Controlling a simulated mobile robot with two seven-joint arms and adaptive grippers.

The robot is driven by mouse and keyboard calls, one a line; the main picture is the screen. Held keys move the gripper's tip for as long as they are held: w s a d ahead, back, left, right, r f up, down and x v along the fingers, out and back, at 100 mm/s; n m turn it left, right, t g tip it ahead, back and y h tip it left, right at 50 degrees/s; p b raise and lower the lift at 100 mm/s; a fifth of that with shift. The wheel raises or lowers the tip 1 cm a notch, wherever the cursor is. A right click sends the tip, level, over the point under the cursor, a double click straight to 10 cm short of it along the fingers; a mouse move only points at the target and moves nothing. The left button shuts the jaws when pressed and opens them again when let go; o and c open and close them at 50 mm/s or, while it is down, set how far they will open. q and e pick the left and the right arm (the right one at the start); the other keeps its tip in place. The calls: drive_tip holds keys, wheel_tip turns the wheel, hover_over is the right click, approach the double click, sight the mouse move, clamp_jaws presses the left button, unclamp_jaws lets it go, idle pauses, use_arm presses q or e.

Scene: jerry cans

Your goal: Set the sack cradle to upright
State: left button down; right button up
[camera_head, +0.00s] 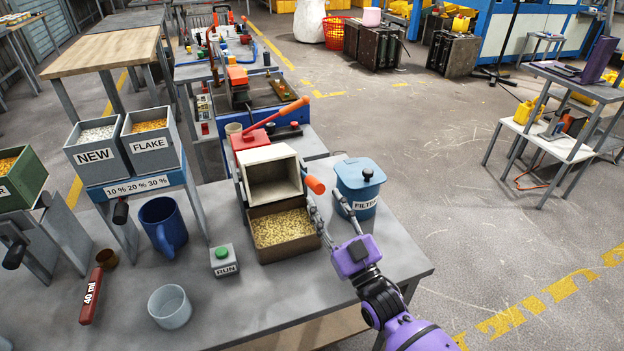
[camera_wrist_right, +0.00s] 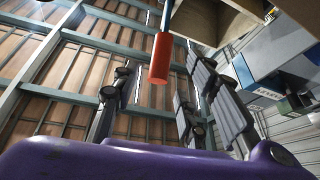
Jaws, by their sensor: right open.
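What looks like the sack cradle is a cream open box (camera_head: 272,180), tipped forward so its mouth faces me, above a brown tray of yellow grains (camera_head: 283,228). An orange handle grip (camera_head: 315,185) sticks out at its right side. My right gripper (camera_head: 328,203) is open, its fingers spread close to this grip. In the right wrist view the orange grip (camera_wrist_right: 160,58) hangs between the two fingers, with no clear contact. My left gripper is not in view.
A blue FILTER pot (camera_head: 359,188) stands just right of the gripper. A red lever (camera_head: 273,117) rises behind the cradle. A green RUN button (camera_head: 224,260), a blue mug (camera_head: 164,226) and a grey cup (camera_head: 170,306) stand to the left. The table's front middle is clear.

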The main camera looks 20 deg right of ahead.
sight(316, 186)
drive_tip(key=x, duration=0.5)
drive_tip(key=shift+r, duration=0.15)
drive_tip(key=shift+w+a+r, duration=0.1)
drive_tip(key=shift+w, duration=0.2)
drive_tip(key=c, duration=1)
clamp_jaws()
